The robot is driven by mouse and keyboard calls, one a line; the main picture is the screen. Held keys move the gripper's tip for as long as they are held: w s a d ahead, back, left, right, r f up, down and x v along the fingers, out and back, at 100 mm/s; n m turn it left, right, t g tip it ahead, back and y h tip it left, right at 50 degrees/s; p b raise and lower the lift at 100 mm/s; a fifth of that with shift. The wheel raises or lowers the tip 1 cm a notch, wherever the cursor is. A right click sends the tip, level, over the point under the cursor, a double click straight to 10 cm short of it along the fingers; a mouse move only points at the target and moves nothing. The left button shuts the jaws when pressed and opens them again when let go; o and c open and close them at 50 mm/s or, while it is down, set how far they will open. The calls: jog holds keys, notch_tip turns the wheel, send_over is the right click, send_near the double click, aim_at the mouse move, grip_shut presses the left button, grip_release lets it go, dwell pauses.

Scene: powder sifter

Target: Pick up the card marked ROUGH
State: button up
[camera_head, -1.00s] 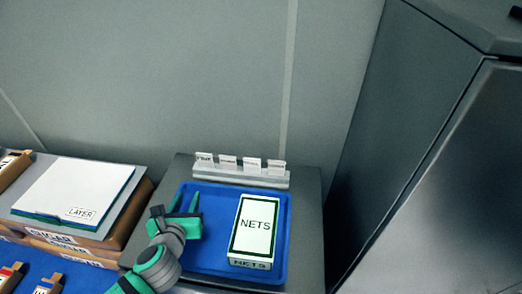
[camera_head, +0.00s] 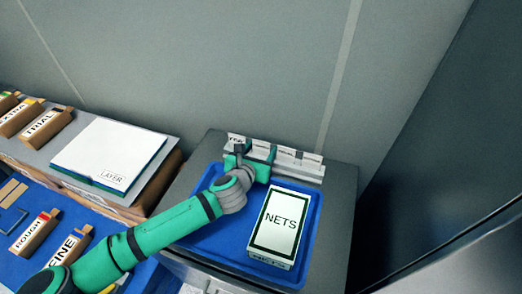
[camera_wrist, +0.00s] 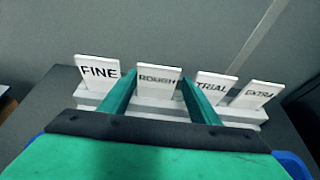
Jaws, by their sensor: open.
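The card marked ROUGH (camera_wrist: 158,79) is a small white card standing upright in a pale holder (camera_head: 308,173) at the back of the blue tray. It is second from the left, between the FINE card (camera_wrist: 99,71) and the TRIAL card (camera_wrist: 214,86), with the EXTRA card (camera_wrist: 262,95) at the right end. My gripper (camera_wrist: 157,90) is open, its two green fingers reaching toward the holder on either side of the ROUGH card in the wrist view. I cannot tell whether they touch it. In the head view my gripper (camera_head: 252,158) hides part of the card row.
A white NETS box (camera_head: 280,222) stands on the blue tray (camera_head: 313,225), right of my arm. A white LAYER slab (camera_head: 110,155) lies to the left, with labelled wooden pieces around it. A grey wall rises behind the cards.

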jog(key=shift+w+a+r+x, duration=0.1)
jog(key=shift+x, duration=0.75)
jog(key=shift+w+a+r+x, duration=0.1)
jog(key=shift+x, duration=0.8)
jog(key=shift+a+r+x, duration=0.1)
jog(key=shift+x, duration=0.75)
jog(key=c, duration=0.8)
jog(key=shift+r, duration=0.15)
